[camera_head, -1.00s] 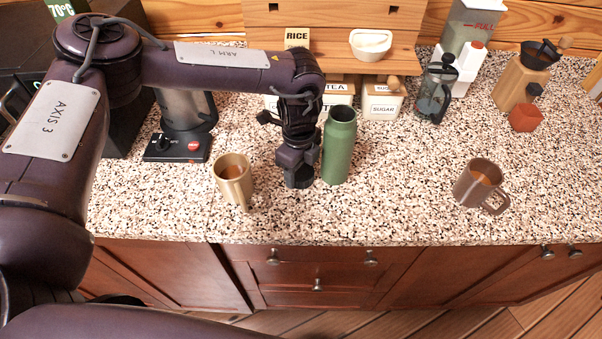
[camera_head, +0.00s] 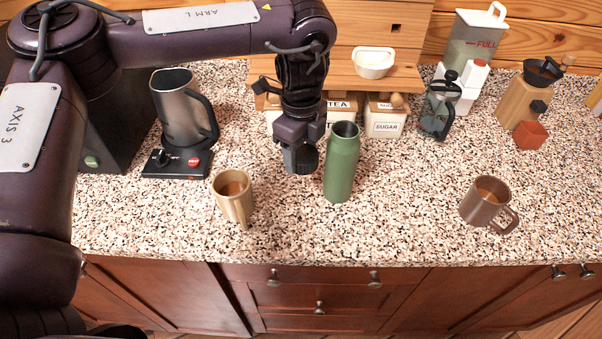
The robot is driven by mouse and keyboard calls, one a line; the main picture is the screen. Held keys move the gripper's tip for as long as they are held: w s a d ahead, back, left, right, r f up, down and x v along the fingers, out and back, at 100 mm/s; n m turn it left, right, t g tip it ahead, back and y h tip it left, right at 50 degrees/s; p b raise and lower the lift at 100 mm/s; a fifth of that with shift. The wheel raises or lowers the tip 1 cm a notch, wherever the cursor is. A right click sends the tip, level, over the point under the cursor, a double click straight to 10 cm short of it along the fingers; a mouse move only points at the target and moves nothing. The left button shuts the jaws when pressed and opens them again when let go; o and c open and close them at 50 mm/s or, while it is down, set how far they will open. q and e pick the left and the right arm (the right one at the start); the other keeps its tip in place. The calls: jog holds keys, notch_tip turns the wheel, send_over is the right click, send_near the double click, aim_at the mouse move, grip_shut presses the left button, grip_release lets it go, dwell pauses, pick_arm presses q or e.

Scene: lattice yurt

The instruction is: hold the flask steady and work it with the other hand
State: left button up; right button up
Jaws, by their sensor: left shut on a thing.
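The green flask (camera_head: 342,165) stands upright on the speckled counter, and its top shows a dark round opening. My left gripper (camera_head: 299,160) points down just left of the flask, apart from its body in the picture. It is shut on a small dark grey round thing (camera_head: 307,161) that looks like a cap; the fingers partly hide it. The held thing appears to be above the counter. My right gripper is not in view.
A tan mug (camera_head: 233,199) stands left of the flask, a brown mug (camera_head: 487,204) to the right. Behind are the sugar box (camera_head: 386,118), French press (camera_head: 438,105) and kettle (camera_head: 184,108). The counter between flask and brown mug is clear.

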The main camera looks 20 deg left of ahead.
aim_at(301, 153)
pick_arm(q)
notch_tip(301, 153, up, 9)
jog(key=shift+f+p, duration=0.15)
jog(key=shift+p, duration=0.2)
